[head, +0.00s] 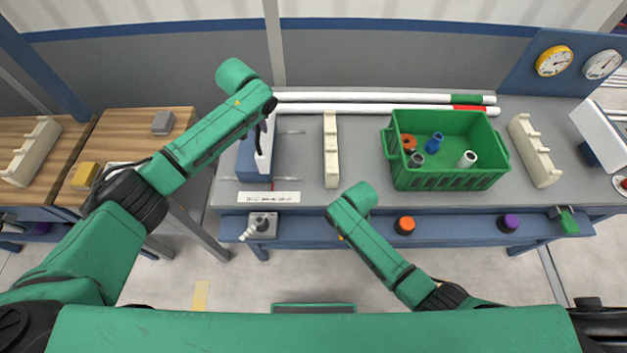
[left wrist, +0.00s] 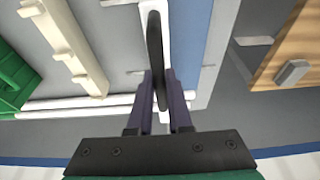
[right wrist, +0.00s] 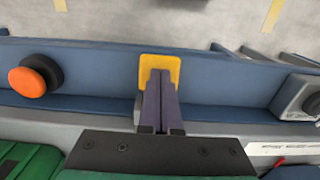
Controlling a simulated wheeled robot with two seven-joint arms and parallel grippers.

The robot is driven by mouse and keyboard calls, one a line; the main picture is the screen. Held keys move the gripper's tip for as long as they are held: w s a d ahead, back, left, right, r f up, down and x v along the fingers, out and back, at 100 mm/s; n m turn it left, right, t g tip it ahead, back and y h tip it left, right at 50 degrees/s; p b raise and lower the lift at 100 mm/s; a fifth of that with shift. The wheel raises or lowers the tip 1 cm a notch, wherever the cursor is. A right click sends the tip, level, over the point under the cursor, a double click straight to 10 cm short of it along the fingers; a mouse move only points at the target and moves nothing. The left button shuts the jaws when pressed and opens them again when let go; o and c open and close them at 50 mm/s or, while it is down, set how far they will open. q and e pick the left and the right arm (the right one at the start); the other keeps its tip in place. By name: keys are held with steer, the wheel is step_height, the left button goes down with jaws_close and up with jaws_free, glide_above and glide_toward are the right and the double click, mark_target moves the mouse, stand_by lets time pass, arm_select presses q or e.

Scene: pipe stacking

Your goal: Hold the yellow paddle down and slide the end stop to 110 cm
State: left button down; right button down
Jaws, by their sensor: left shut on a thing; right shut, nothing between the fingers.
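The end stop is a blue block (head: 246,160) with a white face plate (head: 263,163) and a dark upright part, at the left end of the grey bench. My left gripper (head: 264,138) is shut on it from above; the left wrist view shows the fingers (left wrist: 160,82) around the dark part by the white plate (left wrist: 146,8). The yellow paddle (right wrist: 160,60) is at the bench's front edge in the right wrist view. My right gripper (right wrist: 160,76) is shut and empty, its fingertips over the paddle; whether they press it cannot be told. My right arm hides both in the head view.
A white scale strip (head: 268,197) lies at the bench's front left. A cream notched rack (head: 331,150) stands right of the end stop, with a green crate (head: 450,179) beyond. White pipes (head: 370,108) lie along the back. An orange button (head: 405,225) is on the front rail.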

steer(key=shift+s+d+f, duration=0.1)
steer(key=shift+s+f, duration=0.1)
arm_select(q)
steer(key=shift+a, duration=2.9)
arm_select(e)
steer(key=shift+w+r, duration=0.15)
steer(key=shift+r, duration=2)
arm_select(q)
steer(key=c, duration=0.7)
jaws_free()
steer(key=shift+o, duration=0.7)
steer(key=shift+w+d+f, duration=0.1)
steer(key=shift+w, duration=0.05)
arm_select(e)
steer(key=shift+w, duration=0.2)
steer(key=shift+s, duration=0.1)
arm_select(q)
steer(key=v, duration=0.7)
